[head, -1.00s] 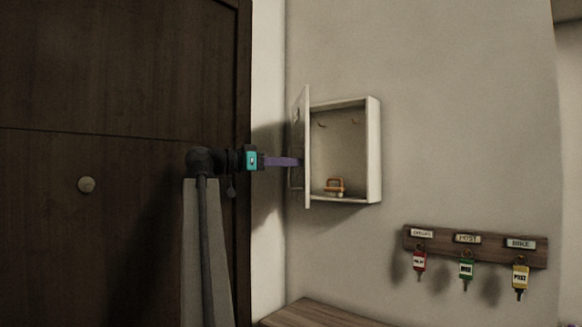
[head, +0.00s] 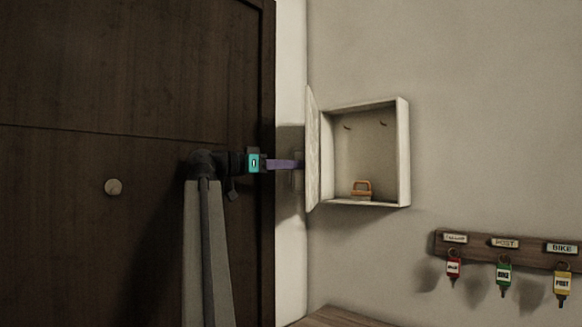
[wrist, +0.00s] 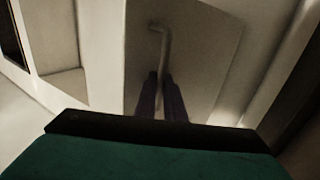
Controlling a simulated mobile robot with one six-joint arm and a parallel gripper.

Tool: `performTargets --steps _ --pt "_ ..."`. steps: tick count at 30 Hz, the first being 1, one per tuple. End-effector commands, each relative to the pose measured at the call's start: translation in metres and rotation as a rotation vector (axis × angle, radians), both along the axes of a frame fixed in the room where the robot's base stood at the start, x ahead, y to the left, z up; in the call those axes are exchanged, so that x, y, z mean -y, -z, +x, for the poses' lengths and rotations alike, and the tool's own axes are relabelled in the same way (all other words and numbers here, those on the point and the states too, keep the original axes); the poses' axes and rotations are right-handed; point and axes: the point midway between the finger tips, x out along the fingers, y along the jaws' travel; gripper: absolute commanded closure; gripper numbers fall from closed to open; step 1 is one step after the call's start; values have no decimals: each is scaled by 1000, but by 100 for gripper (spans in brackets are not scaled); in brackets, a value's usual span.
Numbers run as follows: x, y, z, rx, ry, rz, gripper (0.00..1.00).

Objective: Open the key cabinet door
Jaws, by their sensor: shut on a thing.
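The white key cabinet (head: 404,150) hangs on the wall with its door (head: 313,150) swung wide open to the left. The door's inner face shows in the head view, and the cabinet's inside is in plain sight. My gripper (head: 300,165) reaches from the left to the door's outer side. In the wrist view, the dark fingers of my gripper (wrist: 160,92) are closed on the bar handle (wrist: 161,50) of the door (wrist: 205,55). In the head view the door partly hides the fingertips and handle.
An orange padlock-like item (head: 361,188) sits on the cabinet floor, below small hooks (head: 383,124). A labelled key rack (head: 480,247) with tagged keys hangs at lower right. A wooden surface (head: 335,318) lies below. A dark door (head: 140,100) stands left.

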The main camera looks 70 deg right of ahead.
Motion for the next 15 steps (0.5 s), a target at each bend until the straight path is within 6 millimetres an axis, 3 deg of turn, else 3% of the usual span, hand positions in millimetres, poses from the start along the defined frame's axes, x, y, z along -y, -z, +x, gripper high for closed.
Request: performTargets --steps 5,6,7,15 --pt "-2 1 3 2 -5 2 100" --pt "-2 0 4 2 -7 2 86" --pt "-2 0 4 1 -7 1 83" --pt "-3 0 6 0 -10 0 83"
